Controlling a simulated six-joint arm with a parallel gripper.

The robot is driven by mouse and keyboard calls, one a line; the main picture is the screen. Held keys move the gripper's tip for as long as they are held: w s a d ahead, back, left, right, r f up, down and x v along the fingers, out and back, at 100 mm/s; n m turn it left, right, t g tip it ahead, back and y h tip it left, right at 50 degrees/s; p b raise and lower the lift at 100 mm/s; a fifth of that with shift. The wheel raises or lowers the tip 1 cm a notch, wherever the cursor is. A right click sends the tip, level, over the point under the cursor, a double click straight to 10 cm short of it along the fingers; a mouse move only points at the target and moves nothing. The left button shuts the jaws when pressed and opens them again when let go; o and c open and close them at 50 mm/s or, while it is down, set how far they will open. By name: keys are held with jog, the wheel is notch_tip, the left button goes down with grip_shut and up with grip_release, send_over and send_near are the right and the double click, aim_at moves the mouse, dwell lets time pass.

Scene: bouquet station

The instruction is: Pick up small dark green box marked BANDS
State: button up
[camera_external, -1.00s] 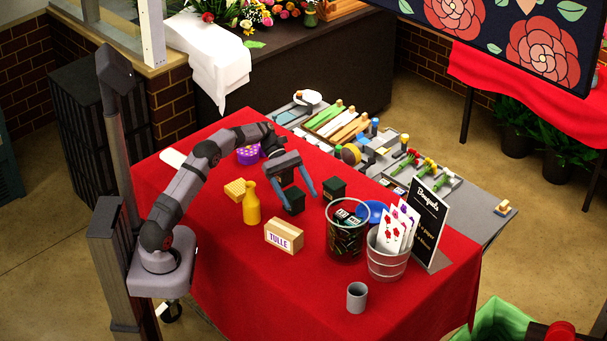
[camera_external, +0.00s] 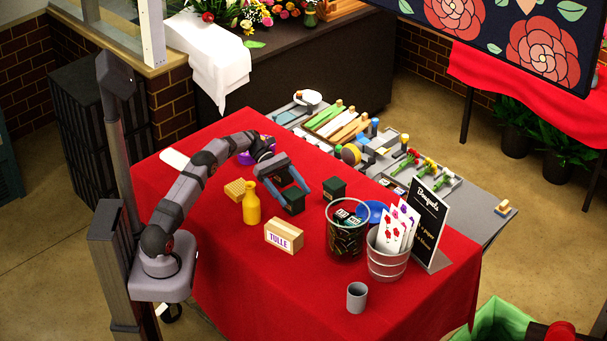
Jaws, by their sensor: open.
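Two small dark green boxes stand on the red tablecloth. The nearer dark green box (camera_external: 294,206) is at my gripper, and the other dark green box (camera_external: 334,190) stands apart to its right. Their markings are too small to read, so I cannot tell which says BANDS. My gripper (camera_external: 296,198) is open and low, its blue-grey fingers spread at the nearer box, one at its left and one at its upper right. The fingers partly cover the box. I cannot tell whether they touch it.
A yellow bottle (camera_external: 251,204), a yellow block (camera_external: 235,189) and a TULLE box (camera_external: 283,237) stand left and in front. A dark mesh basket (camera_external: 345,240) with small boxes, a metal bucket (camera_external: 387,262) and a grey cup (camera_external: 357,297) stand to the right. The front left cloth is clear.

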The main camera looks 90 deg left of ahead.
aim_at(299, 200)
jog(key=shift+r+p+x, duration=0.2)
jog(key=shift+p+x, duration=1.05)
jog(key=shift+x, duration=1.05)
jog(key=shift+w+d+f, duration=0.1)
jog(key=shift+w+f, duration=0.15)
jog(key=shift+w, duration=0.05)
jog(key=c, duration=1.2)
